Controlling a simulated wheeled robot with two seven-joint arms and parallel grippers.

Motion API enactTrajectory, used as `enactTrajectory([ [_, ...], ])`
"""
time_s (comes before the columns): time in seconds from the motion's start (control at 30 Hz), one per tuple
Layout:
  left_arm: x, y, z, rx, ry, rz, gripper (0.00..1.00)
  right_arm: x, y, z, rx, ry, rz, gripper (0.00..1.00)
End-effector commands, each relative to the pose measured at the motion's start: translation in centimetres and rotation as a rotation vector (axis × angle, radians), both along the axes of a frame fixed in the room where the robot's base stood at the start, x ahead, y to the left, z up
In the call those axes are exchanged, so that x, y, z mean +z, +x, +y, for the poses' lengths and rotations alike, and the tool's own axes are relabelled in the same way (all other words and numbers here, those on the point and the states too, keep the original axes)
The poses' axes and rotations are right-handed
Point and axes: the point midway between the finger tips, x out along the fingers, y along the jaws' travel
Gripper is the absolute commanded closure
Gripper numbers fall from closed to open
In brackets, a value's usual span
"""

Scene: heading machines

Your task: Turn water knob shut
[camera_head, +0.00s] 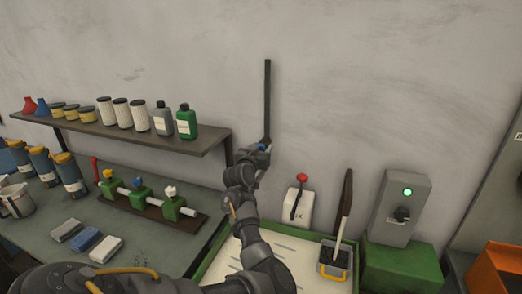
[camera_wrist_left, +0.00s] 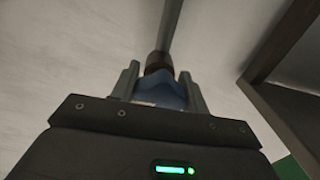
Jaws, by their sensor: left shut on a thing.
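The water knob is a blue knob (camera_head: 262,147) at the lower end of a dark vertical pipe (camera_head: 267,100) on the wall. My left gripper (camera_head: 259,151) is at the knob and shut on it. In the left wrist view, the blue knob (camera_wrist_left: 163,89) sits between the two grey fingers, with a brown collar (camera_wrist_left: 158,62) and the pipe beyond it. The fingers hide part of the knob, and I cannot tell its exact turn angle. My right gripper is not in view.
A shelf (camera_head: 190,145) with bottles and jars is left of the pipe. Below it, a bench (camera_head: 140,236) holds a row of green valves (camera_head: 140,195). A white switch box (camera_head: 298,208) with a red lever and a grey box (camera_head: 403,205) with a green light stand right.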

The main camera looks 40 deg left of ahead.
Motion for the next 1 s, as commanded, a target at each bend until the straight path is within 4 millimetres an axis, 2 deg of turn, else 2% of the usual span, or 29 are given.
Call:
enactTrajectory([
  [0.37,-0.04,0.03,-0.08,0.000,-0.110,-0.039,0.78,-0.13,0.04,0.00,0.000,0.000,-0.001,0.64],
  [1.0,0.12,0.13,-0.30,-0.001,-0.660,-0.229,0.78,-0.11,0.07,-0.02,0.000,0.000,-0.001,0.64],
])
